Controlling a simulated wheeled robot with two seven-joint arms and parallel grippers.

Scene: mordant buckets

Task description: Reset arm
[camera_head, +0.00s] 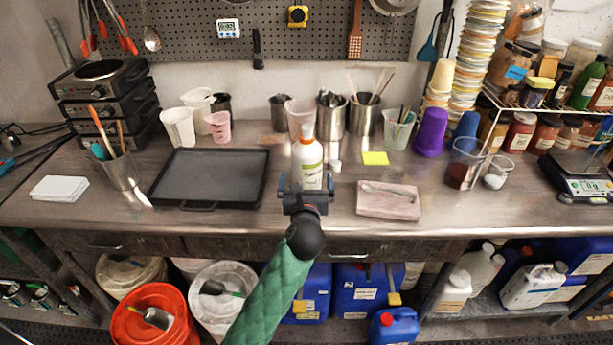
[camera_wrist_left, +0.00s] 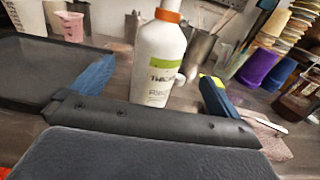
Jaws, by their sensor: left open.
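My left gripper (camera_head: 305,190) is over the front part of the steel counter, its arm in a green sleeve coming up from the bottom. Its two blue fingers are apart; they show in the left wrist view (camera_wrist_left: 150,92). A white bottle with an orange collar and green label band (camera_head: 307,160) stands upright just beyond the gripper. In the left wrist view the bottle (camera_wrist_left: 158,60) appears between the fingers, and I cannot tell whether either finger touches it. My right gripper is not in view.
A black tray (camera_head: 210,203) lies left of the bottle. A pinkish slab with a spoon (camera_head: 388,208) lies to the right, near a yellow sticky note (camera_head: 375,158). Cups and steel containers (camera_head: 362,115) stand behind. A scale (camera_head: 585,188) is at far right. Buckets sit below the counter.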

